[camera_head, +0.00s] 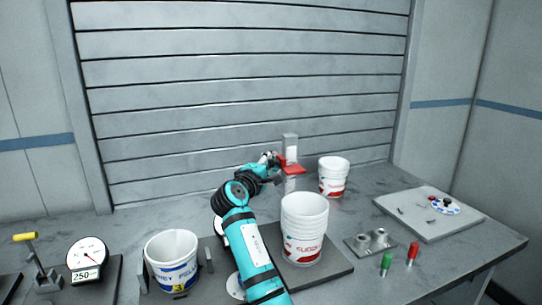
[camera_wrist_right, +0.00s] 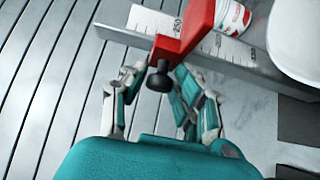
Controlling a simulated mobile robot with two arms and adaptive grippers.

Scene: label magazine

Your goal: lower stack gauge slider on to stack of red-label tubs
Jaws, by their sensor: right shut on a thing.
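The stack of red-label tubs (camera_head: 304,228) stands upright on a dark base plate in the middle of the table. The upright gauge post (camera_head: 290,143) rises behind it; its scale also shows in the wrist view (camera_wrist_right: 232,50). The red slider (camera_head: 292,168) is on the post, above the stack's rim in the picture; I cannot tell the exact gap. In the wrist view the red slider (camera_wrist_right: 185,32) carries a black knob (camera_wrist_right: 158,78). My right gripper (camera_head: 274,164) is shut on the slider's knob, between its fingertips (camera_wrist_right: 158,82). My left gripper is not in view.
Another red-label tub (camera_head: 333,178) stands behind right. A blue-label tub (camera_head: 172,262) and a dial gauge (camera_head: 87,256) are at the left. Green and red markers (camera_head: 387,264), a metal block (camera_head: 370,243) and a pale board (camera_head: 428,214) are at the right.

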